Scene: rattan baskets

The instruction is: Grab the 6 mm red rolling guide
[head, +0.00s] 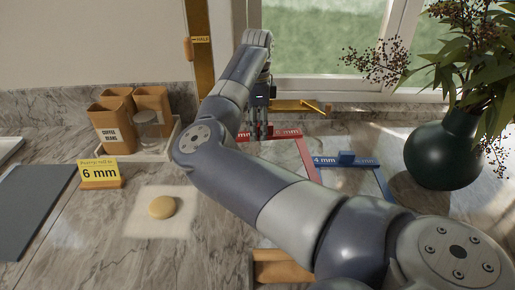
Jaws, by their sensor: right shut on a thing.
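The red rolling guide (303,157) is a flat red frame with white "6 mm" lettering on its far bar. It lies at the back of the counter, below the window, and my arm hides its left part. My right gripper (262,134) points down at the far bar and is shut on the red guide. The fingertips are small and dark here. A blue guide (372,181) marked "4 mm" lies to the right of the red one. My left gripper is not in view.
A yellow "6 mm" sign (100,171) stands at the left. A dough disc (162,207) lies on a floured patch. Canisters on a tray (160,156) stand behind. A dark green vase (443,150) with branches stands at the right.

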